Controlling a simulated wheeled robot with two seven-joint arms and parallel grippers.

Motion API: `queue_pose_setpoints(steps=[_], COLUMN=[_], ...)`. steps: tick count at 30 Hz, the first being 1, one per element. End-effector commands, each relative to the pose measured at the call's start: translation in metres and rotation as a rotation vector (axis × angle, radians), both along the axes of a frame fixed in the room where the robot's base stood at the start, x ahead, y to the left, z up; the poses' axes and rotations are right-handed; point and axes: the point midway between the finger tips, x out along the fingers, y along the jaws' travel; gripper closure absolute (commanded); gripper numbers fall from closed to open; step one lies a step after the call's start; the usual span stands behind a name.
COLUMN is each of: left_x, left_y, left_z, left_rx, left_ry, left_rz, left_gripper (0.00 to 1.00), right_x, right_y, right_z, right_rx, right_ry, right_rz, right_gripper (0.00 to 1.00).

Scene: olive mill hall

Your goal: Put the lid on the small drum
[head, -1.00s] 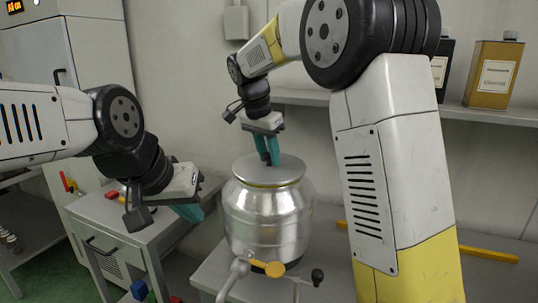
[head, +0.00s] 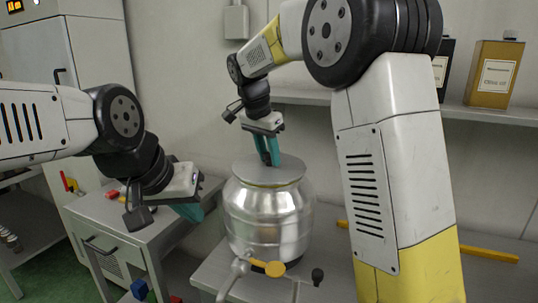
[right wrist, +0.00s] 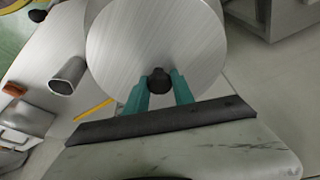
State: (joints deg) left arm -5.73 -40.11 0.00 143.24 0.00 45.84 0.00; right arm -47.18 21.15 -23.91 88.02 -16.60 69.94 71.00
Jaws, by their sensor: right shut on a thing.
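The small drum (head: 268,215) is a shiny metal vessel with a tap, standing upright on a grey table. The round grey lid (head: 290,172) lies over its mouth, looking level; I cannot tell whether it is fully seated. My right gripper (head: 268,160) points down at the lid's middle. In the right wrist view the lid (right wrist: 150,45) fills the upper middle, and the teal fingers are shut on its black knob (right wrist: 157,81). My left gripper (head: 195,212) hangs left of the drum, apart from it, its teal fingers partly seen; its opening cannot be made out.
The drum's tap has a yellow handle (head: 275,269) at the front. A side table with a drawer (head: 130,235) stands at left. A shelf (head: 490,116) behind holds a dark tin and a gold tin (head: 495,73). A yellow bar (head: 488,254) lies on the right of the table.

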Motion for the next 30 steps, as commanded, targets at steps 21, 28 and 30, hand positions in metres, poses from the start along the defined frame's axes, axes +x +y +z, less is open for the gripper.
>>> queue_pose_setpoints(steps=[21, 28, 30], left_x=[0.0, 0.0, 0.0], left_y=[0.0, 0.0, 0.0], left_z=[0.0, 0.0, 0.0], left_rx=[0.0, 0.0, 0.0], left_ry=[0.0, 0.0, 0.0], left_rz=[0.0, 0.0, 0.0], left_gripper=[1.0, 1.0, 1.0], right_x=[0.0003, -0.0007, -0.0014], right_y=[-0.0001, 0.0009, 0.0022], right_z=[-0.0097, -0.006, -0.0006], right_rx=[0.0, 0.0, 0.001], right_ry=[0.0, 0.0, -0.002], right_rz=[0.0, 0.0, 0.001], right_gripper=[0.61, 0.61, 0.61])
